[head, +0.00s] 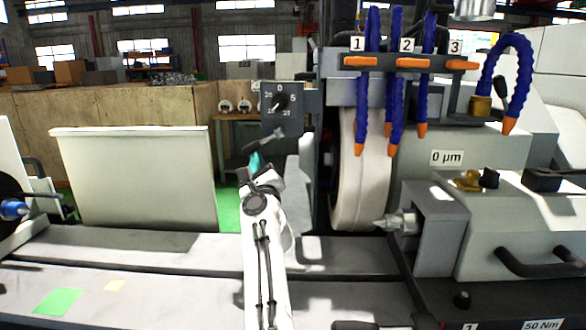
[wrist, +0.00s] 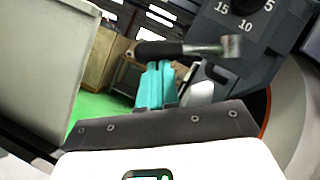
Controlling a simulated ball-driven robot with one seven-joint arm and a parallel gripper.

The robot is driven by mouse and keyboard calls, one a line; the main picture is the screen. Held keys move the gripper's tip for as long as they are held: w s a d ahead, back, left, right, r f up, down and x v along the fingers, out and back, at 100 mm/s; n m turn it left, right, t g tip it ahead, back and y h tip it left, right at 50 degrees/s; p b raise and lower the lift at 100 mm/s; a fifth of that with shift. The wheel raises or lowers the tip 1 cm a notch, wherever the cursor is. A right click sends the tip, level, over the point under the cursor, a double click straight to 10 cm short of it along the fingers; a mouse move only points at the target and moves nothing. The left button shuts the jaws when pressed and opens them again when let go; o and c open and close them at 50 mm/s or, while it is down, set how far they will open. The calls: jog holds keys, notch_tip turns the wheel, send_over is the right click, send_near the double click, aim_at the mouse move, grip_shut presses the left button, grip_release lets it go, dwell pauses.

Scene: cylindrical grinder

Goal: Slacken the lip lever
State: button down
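The lip lever (head: 263,143) has a black handle and a metal arm, and sits below a dial on the dark grey panel. In the wrist view the lever (wrist: 160,48) lies nearly level, its black handle to the left and its metal end to the right. My gripper (head: 256,160) is just below the handle. In the wrist view its teal fingers (wrist: 158,68) stand close together, with almost no gap, and their tips end at the handle's lower edge. I cannot tell whether they touch it. The handle does not appear to be between the fingers.
The numbered dial panel (head: 281,108) is right above the lever. The grinding wheel (head: 361,175) and blue coolant hoses (head: 397,80) stand to the right, beside a pointed centre (head: 395,222). A pale guard panel (head: 135,178) stands at left. The grey machine table runs below.

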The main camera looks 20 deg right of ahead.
jog(key=shift+a+r, duration=0.1)
jog(key=shift+r, duration=0.05)
jog(key=p+v, duration=0.1)
jog(key=v, duration=1)
dwell(0.5)
